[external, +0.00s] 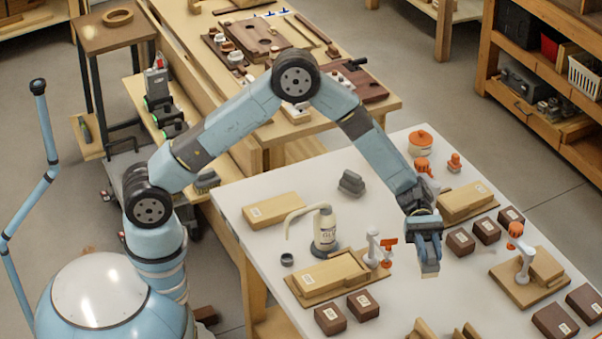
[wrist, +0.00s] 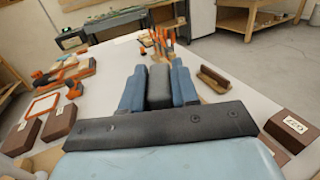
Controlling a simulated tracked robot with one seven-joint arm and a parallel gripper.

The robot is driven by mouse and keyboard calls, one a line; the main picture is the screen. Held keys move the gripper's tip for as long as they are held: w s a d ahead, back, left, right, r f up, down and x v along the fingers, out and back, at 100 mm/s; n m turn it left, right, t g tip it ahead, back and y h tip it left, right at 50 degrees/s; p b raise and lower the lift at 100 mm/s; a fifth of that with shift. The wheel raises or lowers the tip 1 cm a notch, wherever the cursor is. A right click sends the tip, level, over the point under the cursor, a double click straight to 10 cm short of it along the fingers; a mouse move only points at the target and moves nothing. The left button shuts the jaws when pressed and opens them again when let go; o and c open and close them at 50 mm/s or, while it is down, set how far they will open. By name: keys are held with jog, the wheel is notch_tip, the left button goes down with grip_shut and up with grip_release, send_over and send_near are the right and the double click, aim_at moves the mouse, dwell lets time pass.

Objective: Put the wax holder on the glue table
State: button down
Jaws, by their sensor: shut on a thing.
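My gripper (external: 428,250) is over the right half of the white glue table (external: 388,260), pointing down. In the wrist view its two blue fingers (wrist: 159,88) are shut on a dark grey block (wrist: 159,86). I cannot tell for sure whether this block is the wax holder. In the external view the fingers mostly hide it, and a small pale part shows at their lower end. The gap between it and the tabletop is hard to judge.
Dark brown labelled blocks (external: 460,242) lie close right of my gripper. A board with a white and orange clamp (external: 525,262) is further right. A wooden block on a board (external: 328,276) lies left, and a grey object (external: 352,183) lies behind. Bare tabletop shows between them.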

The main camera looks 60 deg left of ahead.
notch_tip(320, 180, down, 15)
jog(key=shift+f, duration=0.1)
dwell(0.5)
jog(key=shift+c, duration=2.3)
grip_release()
jog(key=v, duration=1.2)
